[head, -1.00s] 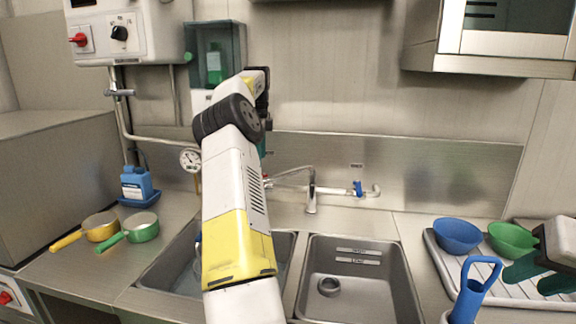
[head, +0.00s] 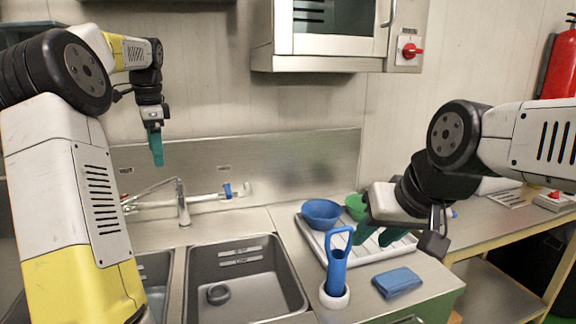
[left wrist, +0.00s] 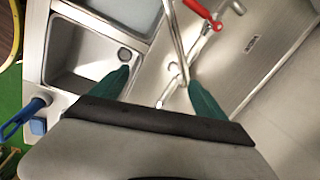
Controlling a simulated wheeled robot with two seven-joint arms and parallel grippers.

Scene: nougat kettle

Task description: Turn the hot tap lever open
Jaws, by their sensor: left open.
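The red tap lever (left wrist: 203,10) shows at the top of the left wrist view, on the pipework beside the long metal spout (left wrist: 175,40). My left gripper (head: 156,148) points down in front of the wall, above and left of the spout. In the left wrist view its green fingers (left wrist: 158,92) are wide apart and empty, with the red lever beyond them. My right gripper (head: 380,233) hangs over the tray, its fingers apart and empty.
The sink basin (head: 243,285) lies in front of the spout. Right of it are a white tray (head: 310,238) with a blue bowl (head: 322,213) and a green bowl (head: 355,206), a blue-handled tool (head: 338,262) in a holder and a blue cloth (head: 398,282). A cabinet (head: 330,62) hangs above.

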